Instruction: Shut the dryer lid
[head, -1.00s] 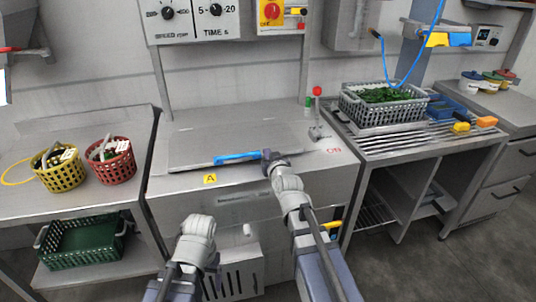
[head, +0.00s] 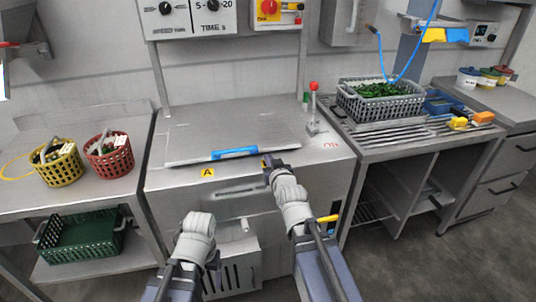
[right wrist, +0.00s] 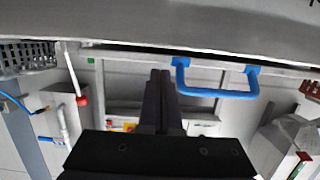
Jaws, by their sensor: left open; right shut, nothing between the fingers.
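The dryer lid (head: 225,128) is a flat grey plate on top of the dryer (head: 175,195) in the head view.
A red-knobbed lever (head: 314,87) stands right of the lid. A grey basket of greens (head: 350,106) sits on the right-hand rack. Yellow (head: 58,172) and red (head: 108,164) baskets stand on the left table. A green crate (head: 75,248) is on the shelf below.

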